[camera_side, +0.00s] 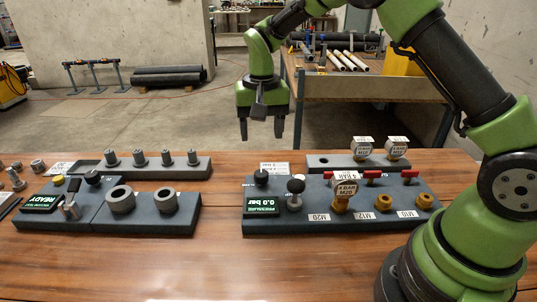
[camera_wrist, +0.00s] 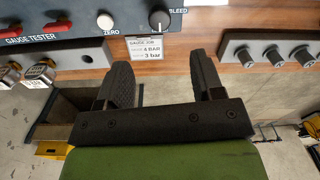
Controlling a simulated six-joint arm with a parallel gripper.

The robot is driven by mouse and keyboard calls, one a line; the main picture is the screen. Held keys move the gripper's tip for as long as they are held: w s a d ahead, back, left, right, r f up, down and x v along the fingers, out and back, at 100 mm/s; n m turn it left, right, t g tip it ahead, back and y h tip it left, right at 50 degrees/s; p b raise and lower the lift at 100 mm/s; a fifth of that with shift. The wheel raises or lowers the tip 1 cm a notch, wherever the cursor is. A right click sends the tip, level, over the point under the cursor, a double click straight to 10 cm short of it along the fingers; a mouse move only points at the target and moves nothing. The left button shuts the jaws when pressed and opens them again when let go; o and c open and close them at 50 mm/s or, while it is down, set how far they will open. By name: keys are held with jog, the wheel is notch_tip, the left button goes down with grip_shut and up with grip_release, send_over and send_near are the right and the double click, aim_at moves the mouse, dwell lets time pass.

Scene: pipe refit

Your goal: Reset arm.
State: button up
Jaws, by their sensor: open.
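My gripper (camera_side: 262,121) hangs fingers-down above the back of the wooden bench, near the gap between the two dark fixture groups. It is open and empty, and its two fingers show apart in the wrist view (camera_wrist: 165,85). The gauge tester (camera_side: 290,212) stands right of centre, with its pressure display (camera_side: 262,205) reading 0.0 bar. A gauge marked 4 BAR M20 (camera_side: 345,190) stands upright on its M20 port. The M12 (camera_side: 383,202) and M10 (camera_side: 425,201) brass ports beside it carry no gauge.
A rack (camera_side: 328,163) behind the tester holds two gauges (camera_side: 362,147) at its right. On the left stand a fixture with two rings (camera_side: 153,222), its display reading READY, and a rack of several fittings (camera_side: 190,173). A label card (camera_wrist: 151,50) lies between the groups. The front bench is clear.

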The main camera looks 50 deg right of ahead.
jog(key=s+a+r+n+t+y, duration=0.15)
jog(key=s+r+t, duration=0.35)
jog(key=s+r, duration=1.05)
jog(key=s+a+n+t, duration=0.1)
jog(key=s+t, duration=0.1)
jog(key=s, duration=0.6)
jog(key=shift+s+n, duration=0.35)
jog(key=shift+y, duration=0.25)
